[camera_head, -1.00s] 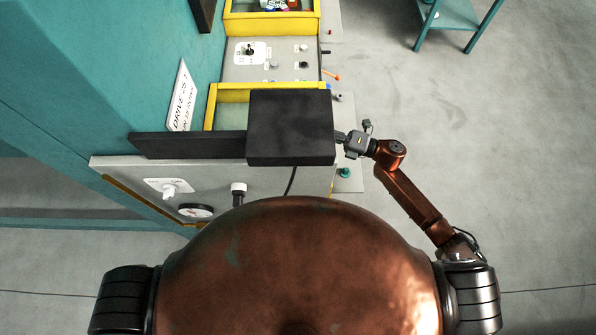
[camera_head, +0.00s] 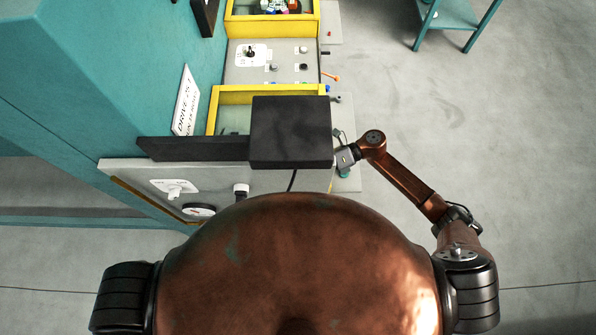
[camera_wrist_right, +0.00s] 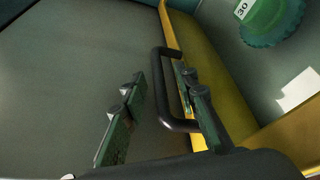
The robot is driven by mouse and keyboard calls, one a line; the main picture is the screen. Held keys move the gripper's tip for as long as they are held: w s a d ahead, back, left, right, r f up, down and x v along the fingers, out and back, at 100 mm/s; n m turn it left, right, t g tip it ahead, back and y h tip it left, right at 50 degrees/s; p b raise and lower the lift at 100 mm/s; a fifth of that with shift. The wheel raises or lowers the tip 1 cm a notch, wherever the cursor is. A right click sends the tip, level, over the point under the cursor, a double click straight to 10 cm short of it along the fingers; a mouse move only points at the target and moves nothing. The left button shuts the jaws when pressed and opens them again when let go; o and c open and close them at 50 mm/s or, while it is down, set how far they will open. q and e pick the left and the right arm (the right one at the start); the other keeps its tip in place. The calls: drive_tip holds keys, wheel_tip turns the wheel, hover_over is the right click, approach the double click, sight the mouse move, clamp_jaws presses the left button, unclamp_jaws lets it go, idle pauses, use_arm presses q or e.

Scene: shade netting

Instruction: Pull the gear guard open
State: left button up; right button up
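The gear guard shows as a yellow-edged frame (camera_head: 268,93) beyond a black panel in the head view. In the right wrist view its yellow edge (camera_wrist_right: 172,30) runs beside a black bar handle (camera_wrist_right: 160,85). A green gear (camera_wrist_right: 272,22) marked 30 shows past that edge. My right gripper (camera_head: 339,135) is at the machine's right side. In the right wrist view its fingers (camera_wrist_right: 161,82) are apart, one on each side of the handle's bar; whether either touches it I cannot tell. My left gripper is not in view.
A black box-like panel (camera_head: 290,132) hides part of the guard. A grey control panel (camera_head: 240,70) with knobs and a second yellow frame (camera_head: 270,25) lie farther along the teal machine (camera_head: 130,60). Open floor (camera_head: 470,130) lies to the right, with a teal stand (camera_head: 450,15) far off.

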drive_tip(key=shift+s+a+f, duration=0.1)
drive_tip(key=shift+a, duration=0.2)
drive_tip(key=shift+c, duration=0.5)
clamp_jaws()
